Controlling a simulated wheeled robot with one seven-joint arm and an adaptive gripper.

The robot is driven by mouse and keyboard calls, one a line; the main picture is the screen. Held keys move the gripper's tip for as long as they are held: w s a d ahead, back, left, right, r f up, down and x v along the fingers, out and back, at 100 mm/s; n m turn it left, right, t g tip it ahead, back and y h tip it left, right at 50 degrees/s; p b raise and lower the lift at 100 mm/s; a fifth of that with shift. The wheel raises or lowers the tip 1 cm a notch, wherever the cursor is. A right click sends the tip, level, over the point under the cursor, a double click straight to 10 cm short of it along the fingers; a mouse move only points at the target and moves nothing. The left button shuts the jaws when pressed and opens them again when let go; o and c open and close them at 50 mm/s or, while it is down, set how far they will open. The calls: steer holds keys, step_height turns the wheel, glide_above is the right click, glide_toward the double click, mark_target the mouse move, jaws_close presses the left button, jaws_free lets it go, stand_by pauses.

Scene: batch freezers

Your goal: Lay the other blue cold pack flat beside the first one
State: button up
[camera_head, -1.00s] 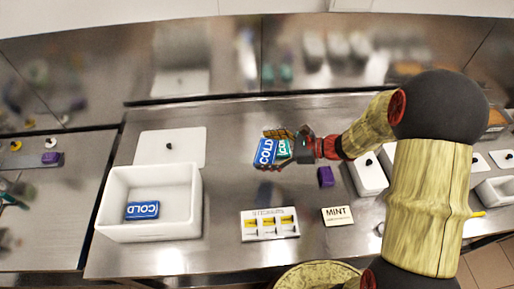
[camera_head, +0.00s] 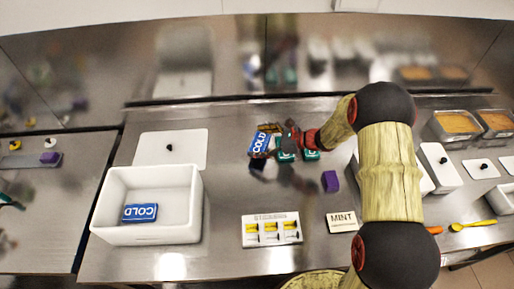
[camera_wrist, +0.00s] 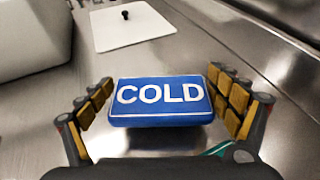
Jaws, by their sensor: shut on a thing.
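One blue cold pack (camera_head: 140,212) lies flat on the floor of the white open box (camera_head: 197,205) at the left, near its front left part. The other blue cold pack (camera_head: 259,144) is held by my gripper (camera_head: 268,137) over the steel counter, right of the box and its lid. In the wrist view this pack (camera_wrist: 161,101) sits between the two fingers (camera_wrist: 160,105), its COLD lettering upright and facing the camera. The white box (camera_wrist: 32,38) shows at upper left there, its inside hidden.
A white lid (camera_head: 185,150) with a black knob lies behind the box. Teal packs (camera_head: 311,155) are near my gripper. A purple block (camera_head: 330,181), a stickers tray (camera_head: 271,229) and a MINT card (camera_head: 341,221) lie to the right. Counter between box and tray is clear.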

mark_target(257, 147)
steer(key=shift+w+f+b, duration=0.2)
steer(key=shift+f, duration=0.75)
steer(key=shift+w+f+b, duration=0.15)
steer(key=shift+f+b, duration=0.05)
steer(key=shift+f, duration=0.7)
steer(key=o, duration=1.1)
steer(key=shift+f, duration=0.1)
steer(key=shift+c, duration=0.2)
